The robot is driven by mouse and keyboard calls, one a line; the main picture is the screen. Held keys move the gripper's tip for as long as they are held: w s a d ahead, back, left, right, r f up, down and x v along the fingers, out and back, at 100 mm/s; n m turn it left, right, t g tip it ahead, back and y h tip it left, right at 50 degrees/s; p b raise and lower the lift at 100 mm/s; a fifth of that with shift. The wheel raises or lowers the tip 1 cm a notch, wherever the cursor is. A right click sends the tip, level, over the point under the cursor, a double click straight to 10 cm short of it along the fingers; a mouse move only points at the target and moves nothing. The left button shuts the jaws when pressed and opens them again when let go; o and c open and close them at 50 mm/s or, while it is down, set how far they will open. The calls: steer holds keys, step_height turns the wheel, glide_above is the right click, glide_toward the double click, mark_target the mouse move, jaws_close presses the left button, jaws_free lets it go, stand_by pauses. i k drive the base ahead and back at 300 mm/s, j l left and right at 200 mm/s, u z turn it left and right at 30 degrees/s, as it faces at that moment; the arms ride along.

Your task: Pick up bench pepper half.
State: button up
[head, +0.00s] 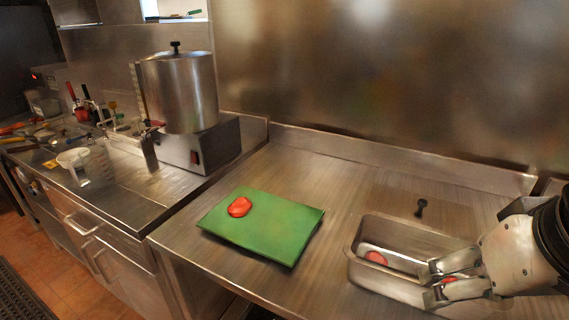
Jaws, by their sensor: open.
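A red pepper half (239,207) lies on the green cutting board (275,231), near the board's left end. Another red piece (376,258) lies in the steel pan (396,229) to the right. My gripper (431,284) is open at the right, over the front right part of the pan. A red piece (449,281) shows between its fingers, partly hidden by them; I cannot tell whether they touch it. The gripper is well to the right of the board and the pepper half on it.
A small black knob-like object (421,207) stands behind the pan. A large steel pot-like machine (180,92) stands at the back left. A clear measuring jug (76,166) and several tools are on the left counter. Bare steel bench lies between board and pan.

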mark_target(241, 206)
steer(key=i+j+z, duration=0.4)
steer(key=j, duration=1.25)
steer(key=j+z, duration=0.35)
steer(key=j, duration=1.25)
steer(key=k, duration=0.05)
